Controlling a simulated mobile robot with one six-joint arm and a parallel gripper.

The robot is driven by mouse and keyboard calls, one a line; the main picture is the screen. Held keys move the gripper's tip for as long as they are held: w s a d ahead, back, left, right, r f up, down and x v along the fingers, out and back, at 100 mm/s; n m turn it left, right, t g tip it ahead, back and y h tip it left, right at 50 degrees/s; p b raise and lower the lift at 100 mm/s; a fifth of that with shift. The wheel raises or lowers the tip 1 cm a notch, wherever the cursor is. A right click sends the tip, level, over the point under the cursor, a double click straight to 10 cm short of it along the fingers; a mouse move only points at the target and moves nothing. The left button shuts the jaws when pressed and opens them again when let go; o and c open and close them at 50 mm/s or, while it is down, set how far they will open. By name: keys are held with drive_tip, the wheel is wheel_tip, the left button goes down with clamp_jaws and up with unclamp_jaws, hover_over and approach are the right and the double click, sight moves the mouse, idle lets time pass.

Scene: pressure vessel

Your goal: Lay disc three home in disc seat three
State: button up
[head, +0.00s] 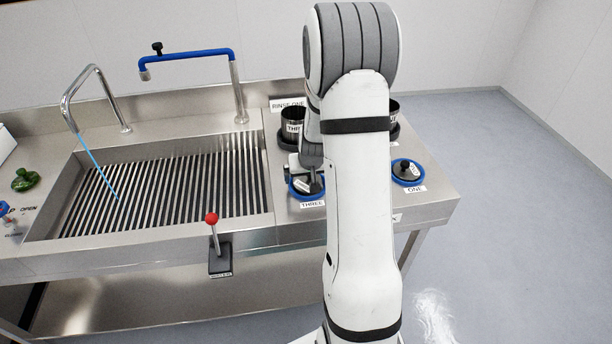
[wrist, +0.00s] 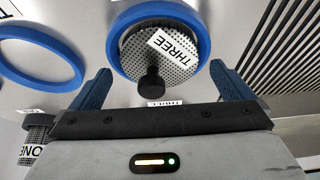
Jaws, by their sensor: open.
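Disc three (wrist: 185,68) is a round perforated metal plate with a black knob and a label reading THREE. In the wrist view it lies within the blue ring of disc seat three (wrist: 117,42), a little off the ring's centre. I cannot tell whether it sits fully flat. In the head view disc three (head: 311,187) shows at the blue ring of seat three (head: 293,189), just left of my arm. My gripper (wrist: 160,68) is open, its blue fingers apart on either side of the knob, touching nothing that I can see. In the head view the arm partly hides it.
An empty blue ring (wrist: 72,72) lies beside seat three. Disc one (head: 408,169) sits in its blue ring at right. Black canisters (head: 292,128) stand behind. A slatted sink (head: 160,185) with taps and a red-knobbed lever (head: 212,219) lie to the left.

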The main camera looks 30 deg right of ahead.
drive_tip(key=b+v, duration=0.1)
drive_tip(key=v, duration=1.1)
drive_tip(key=s+a+r+n, duration=0.1)
drive_tip(key=s+a+r, duration=0.2)
drive_tip(key=s+a, duration=0.2)
drive_tip(key=s+a+r+n, duration=0.1)
drive_tip(key=s+a+r, duration=0.1)
drive_tip(key=s+a, duration=0.3)
drive_tip(key=s+a+r+n+g+y, duration=0.1)
drive_tip(key=s+a+r, duration=0.2)
drive_tip(key=s, duration=0.8)
drive_tip(key=shift+s+a+r, duration=0.25)
drive_tip(key=shift+a+r, duration=0.1)
drive_tip(key=shift+a, duration=0.85)
